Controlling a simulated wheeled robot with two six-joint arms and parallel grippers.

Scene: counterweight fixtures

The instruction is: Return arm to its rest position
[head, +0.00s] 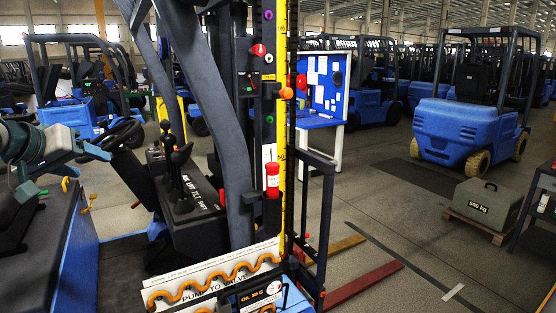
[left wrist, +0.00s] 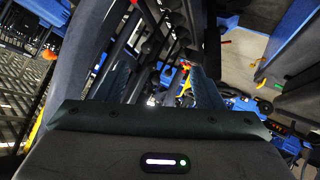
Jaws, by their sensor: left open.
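My left gripper (head: 76,168) is at the left of the head view, beside the blue forklift body and left of the black control levers (head: 180,185). Its jaws are apart. In the left wrist view the two dark fingers of the left gripper (left wrist: 165,85) point away from the camera with a gap between them. I see nothing held there. A small red and yellow item (left wrist: 186,84) shows beyond the fingers; I cannot tell what it is. My right gripper is in neither view.
A steering wheel (head: 118,134) is just right of my gripper. A yellow-scaled mast (head: 282,120) stands mid-view, with a "PUMP TO VALVE" board (head: 205,292) below. A 500 kg block (head: 484,203) sits on a pallet at right. Open floor (head: 400,230) lies between.

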